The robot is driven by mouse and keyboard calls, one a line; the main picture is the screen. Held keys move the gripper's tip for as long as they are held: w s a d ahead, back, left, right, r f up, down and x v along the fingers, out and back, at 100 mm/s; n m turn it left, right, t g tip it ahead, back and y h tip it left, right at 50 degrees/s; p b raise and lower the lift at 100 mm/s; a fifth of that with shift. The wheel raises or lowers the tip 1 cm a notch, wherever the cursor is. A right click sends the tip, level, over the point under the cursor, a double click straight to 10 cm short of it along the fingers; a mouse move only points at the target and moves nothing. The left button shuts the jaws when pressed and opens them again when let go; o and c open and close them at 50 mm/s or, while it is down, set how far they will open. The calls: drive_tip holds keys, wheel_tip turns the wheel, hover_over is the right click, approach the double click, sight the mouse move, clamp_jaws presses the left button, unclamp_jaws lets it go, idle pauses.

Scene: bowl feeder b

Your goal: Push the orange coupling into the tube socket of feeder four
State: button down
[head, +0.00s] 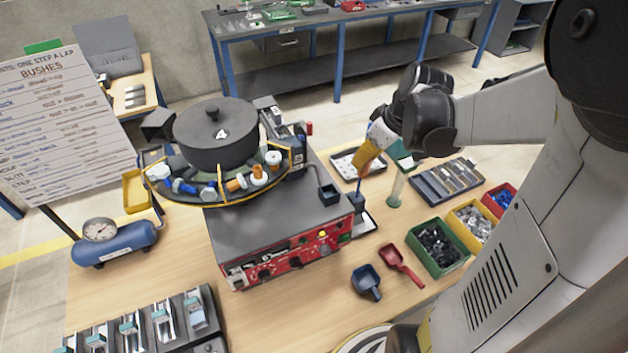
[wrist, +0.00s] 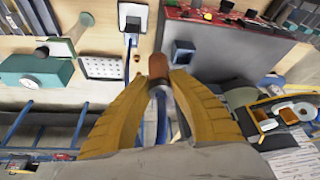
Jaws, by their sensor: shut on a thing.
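Feeder four (head: 216,148) is a black lidded bowl marked 4 on a grey and red base. A small dark square socket-like block (head: 328,194) stands on the right end of the base; it also shows in the wrist view (wrist: 183,52). I cannot tell for sure that it is the tube socket. My gripper (wrist: 160,86), with yellow fingers, is shut on the orange coupling (wrist: 158,66), which has a blue tube behind it. In the wrist view the coupling is left of the block and apart from it. In the head view my gripper (head: 366,162) is up and right of the block.
Red scoop (head: 401,262) and blue scoop (head: 366,281) lie in front of the feeder. Green (head: 437,248), yellow and red bins stand at right. A board (head: 60,120) stands at left.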

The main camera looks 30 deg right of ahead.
drive_tip(key=w+a+f+b, duration=0.1)
drive_tip(key=a+f, duration=0.1)
drive_tip(key=f, duration=0.1)
drive_tip(key=w+a+f, duration=0.1)
drive_tip(key=a+f, duration=0.1)
drive_tip(key=f, duration=0.1)
drive_tip(key=w+a+f+b, duration=0.1)
drive_tip(key=w+a+f, duration=0.1)
drive_tip(key=a+f, duration=0.1)
drive_tip(key=shift+w+f+b, duration=0.1)
drive_tip(key=shift+f+b, duration=0.05)
drive_tip(key=shift+b, duration=0.2)
drive_tip(key=c, duration=1.6)
unclamp_jaws()
drive_tip(key=shift+f, duration=0.1)
drive_tip(key=shift+c, duration=0.2)
drive_tip(key=o, duration=0.3)
drive_tip(key=shift+o, duration=0.2)
